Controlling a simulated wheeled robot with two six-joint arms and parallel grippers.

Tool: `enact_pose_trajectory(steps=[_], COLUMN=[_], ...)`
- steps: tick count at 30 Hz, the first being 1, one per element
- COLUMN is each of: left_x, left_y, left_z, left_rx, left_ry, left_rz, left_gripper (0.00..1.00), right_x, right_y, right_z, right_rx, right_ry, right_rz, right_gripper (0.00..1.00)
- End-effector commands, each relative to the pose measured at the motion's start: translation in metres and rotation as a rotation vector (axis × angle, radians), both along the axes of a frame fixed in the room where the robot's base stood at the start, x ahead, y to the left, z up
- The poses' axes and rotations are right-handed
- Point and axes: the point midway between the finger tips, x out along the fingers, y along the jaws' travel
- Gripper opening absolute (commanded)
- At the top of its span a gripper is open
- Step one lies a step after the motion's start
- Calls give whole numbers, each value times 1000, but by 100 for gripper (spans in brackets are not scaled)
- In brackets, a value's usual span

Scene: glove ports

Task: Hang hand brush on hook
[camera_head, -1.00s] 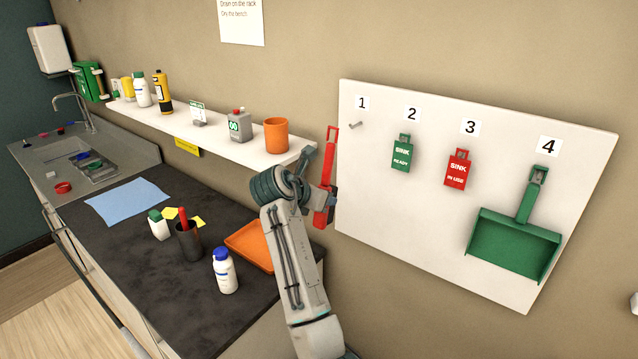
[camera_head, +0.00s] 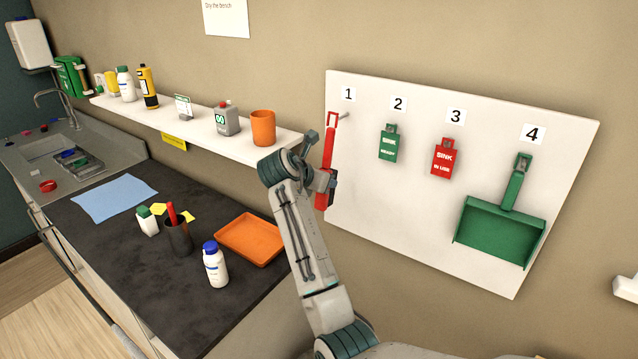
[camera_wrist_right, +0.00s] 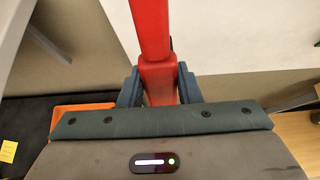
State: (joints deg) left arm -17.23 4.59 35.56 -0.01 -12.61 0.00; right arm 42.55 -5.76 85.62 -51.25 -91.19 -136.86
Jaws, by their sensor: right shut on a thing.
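The red hand brush (camera_head: 329,150) is upright at the left edge of the white board (camera_head: 400,215), with the looped end of its handle up. My right gripper (camera_head: 326,182) is shut on its lower part. The wrist view shows the red brush (camera_wrist_right: 158,55) between the two fingers (camera_wrist_right: 160,88). The hook (camera_head: 344,115) under label 1 (camera_head: 348,94) is bare and sits just right of the brush's loop. I cannot tell whether its tip touches the loop. My left gripper is not in view.
A green sink tag (camera_head: 388,145), a red sink tag (camera_head: 443,158) and a green dustpan (camera_head: 500,230) hang under labels 2 to 4. A shelf (camera_head: 270,152) with an orange cup (camera_head: 263,127) ends left of the brush. An orange tray (camera_head: 250,240) lies on the bench.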

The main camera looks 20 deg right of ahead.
Motion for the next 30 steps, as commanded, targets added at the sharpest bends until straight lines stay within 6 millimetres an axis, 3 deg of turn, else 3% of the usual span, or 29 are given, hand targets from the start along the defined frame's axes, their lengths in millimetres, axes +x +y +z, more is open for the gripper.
enact_pose_trajectory(steps=[18,30], left_x=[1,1], left_y=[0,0], left_z=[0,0], left_rx=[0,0], left_ry=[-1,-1], left_rz=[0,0], left_gripper=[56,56], right_x=[18,24], right_y=[-33,-41], right_z=[-3,-12], right_rx=[-2,0], right_ry=[1,0], right_rz=[-1,-1], right_gripper=[6,6])
